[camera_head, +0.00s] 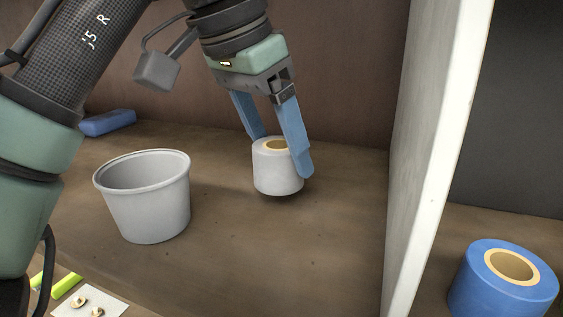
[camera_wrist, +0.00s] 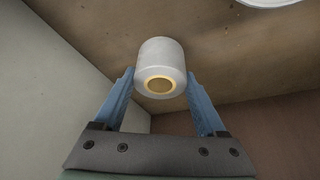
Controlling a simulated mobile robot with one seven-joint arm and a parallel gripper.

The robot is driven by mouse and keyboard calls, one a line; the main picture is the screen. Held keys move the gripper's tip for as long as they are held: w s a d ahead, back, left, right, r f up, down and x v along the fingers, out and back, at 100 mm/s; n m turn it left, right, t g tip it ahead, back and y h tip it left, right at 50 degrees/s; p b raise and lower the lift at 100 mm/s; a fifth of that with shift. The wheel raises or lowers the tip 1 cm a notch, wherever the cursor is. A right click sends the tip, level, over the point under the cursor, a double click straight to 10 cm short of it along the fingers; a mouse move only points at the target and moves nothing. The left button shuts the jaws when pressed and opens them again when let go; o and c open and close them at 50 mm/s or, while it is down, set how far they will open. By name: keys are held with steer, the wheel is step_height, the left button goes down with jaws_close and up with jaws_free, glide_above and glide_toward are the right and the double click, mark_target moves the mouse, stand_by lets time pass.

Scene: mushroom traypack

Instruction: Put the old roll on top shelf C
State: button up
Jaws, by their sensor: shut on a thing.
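A white roll with a tan core (camera_head: 275,172) is between the blue fingers of my gripper (camera_head: 281,150) in the head view. My gripper is shut on it and holds it upright, close to the brown shelf surface, with a dark shadow beneath it. In the wrist view the white roll (camera_wrist: 161,62) sits between the two fingertips of my gripper (camera_wrist: 160,82), its tan core facing the camera. A blue roll with a tan core (camera_head: 503,280) stands at the lower right, beyond the white divider. No shelf label can be read.
A grey-white tub (camera_head: 148,200) stands left of the held roll. A white upright divider (camera_head: 432,150) rises on the right. A blue block (camera_head: 108,123) lies at the back left. A card with mushroom pieces (camera_head: 90,301) is at the lower left. The shelf in front of the roll is clear.

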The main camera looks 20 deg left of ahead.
steer(key=shift+s+f, duration=0.15)
steer(key=shift+f, duration=0.95)
steer(key=shift+f, duration=0.15)
steer(key=o, duration=1.5)
